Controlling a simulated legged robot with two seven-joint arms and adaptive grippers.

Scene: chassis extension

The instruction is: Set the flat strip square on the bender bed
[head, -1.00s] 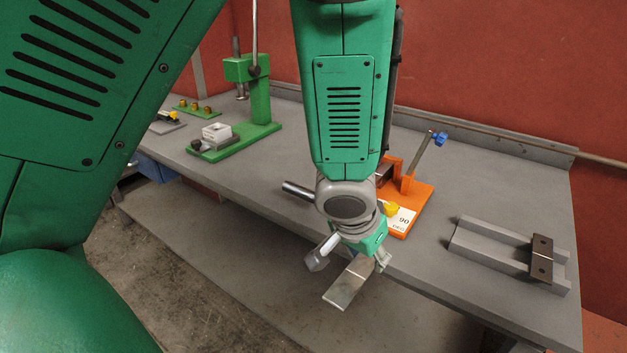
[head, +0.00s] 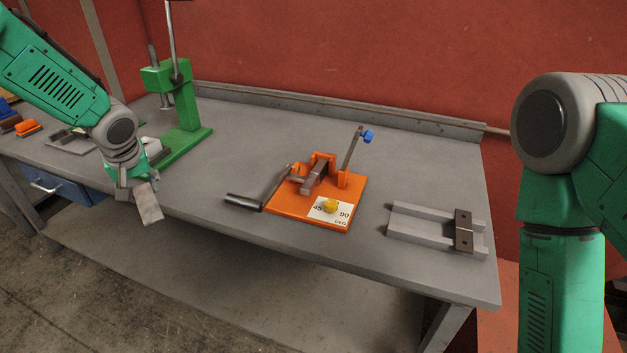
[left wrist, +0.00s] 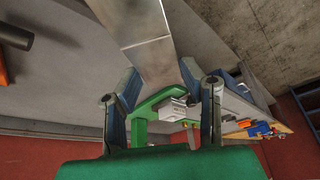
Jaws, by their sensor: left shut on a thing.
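The flat strip (head: 149,205) is a bare metal plate held in my left gripper (head: 128,185). It hangs tilted off the table's front edge, left of the bender. In the left wrist view the strip (left wrist: 140,30) runs up from between the two fingers (left wrist: 165,88), with a thin line across it. The orange bender (head: 293,208) stands mid-table with a crank handle at its left, a 45/90 scale plate and a yellow knob. No strip lies on it. My right arm is at the right edge; its gripper is out of view.
A green press (head: 187,110) stands at the left on the grey table (head: 250,115). A grey rail fixture (head: 420,226) with dark blocks lies at the right. The bender's crank handle (head: 244,202) sticks out towards the front edge. Clear tabletop lies behind the bender.

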